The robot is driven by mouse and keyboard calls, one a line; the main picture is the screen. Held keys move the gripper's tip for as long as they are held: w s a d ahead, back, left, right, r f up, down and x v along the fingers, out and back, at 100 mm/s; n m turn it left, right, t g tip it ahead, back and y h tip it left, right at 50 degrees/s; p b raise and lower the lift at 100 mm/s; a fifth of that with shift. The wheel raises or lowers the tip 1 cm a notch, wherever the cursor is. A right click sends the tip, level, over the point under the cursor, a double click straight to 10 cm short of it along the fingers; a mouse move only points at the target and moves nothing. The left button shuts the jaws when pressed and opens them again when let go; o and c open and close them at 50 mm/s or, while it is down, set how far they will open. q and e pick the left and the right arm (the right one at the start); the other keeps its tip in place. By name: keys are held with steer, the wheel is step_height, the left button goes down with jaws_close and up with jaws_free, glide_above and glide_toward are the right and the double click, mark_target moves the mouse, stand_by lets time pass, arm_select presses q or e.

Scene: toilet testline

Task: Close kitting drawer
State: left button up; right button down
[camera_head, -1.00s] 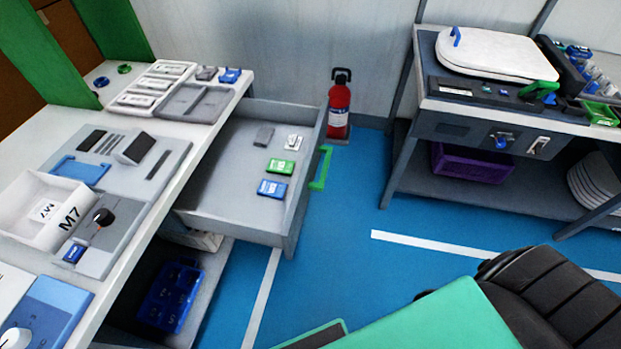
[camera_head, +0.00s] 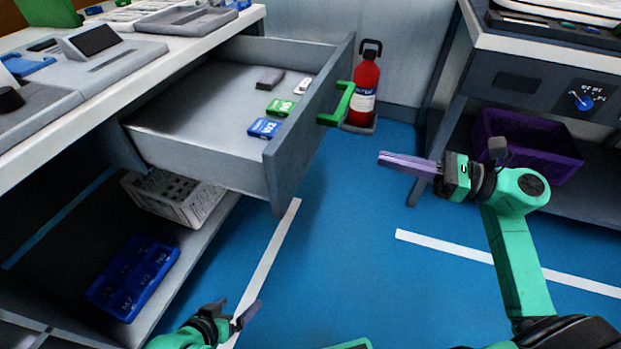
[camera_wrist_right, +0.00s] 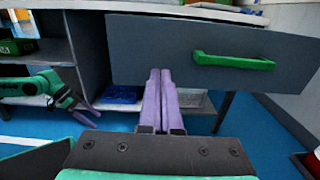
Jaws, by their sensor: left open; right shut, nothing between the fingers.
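The grey kitting drawer (camera_head: 195,162) is pulled out from the white workbench on the left in the head view. Its front panel (camera_head: 310,125) carries a green handle (camera_head: 338,105), which also shows in the right wrist view (camera_wrist_right: 233,61). Small blue, green, white and dark items lie inside. My right gripper (camera_head: 382,160) is shut and empty, to the right of the handle and apart from it. In the right wrist view its fingers (camera_wrist_right: 158,75) appear before the drawer front, left of the handle. My left gripper (camera_head: 240,306) is open and empty, low near the floor.
A red fire extinguisher (camera_head: 364,88) stands behind the handle against the wall. A bench with a purple crate (camera_head: 530,145) on its lower shelf is at right. A white basket (camera_head: 175,197) and blue bin (camera_head: 133,277) sit under the drawer. Blue floor between is clear.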

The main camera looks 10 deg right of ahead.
mark_target(302, 140)
steer(key=x, duration=1.4)
steer(key=shift+s+a+p, duration=0.15)
steer(key=shift+a+p, duration=0.1)
steer(key=shift+p, duration=0.15)
arm_select(q)
steer(key=shift+a+r, duration=0.25)
steer(key=shift+r, duration=0.15)
arm_select(e)
steer(key=shift+a, duration=0.1)
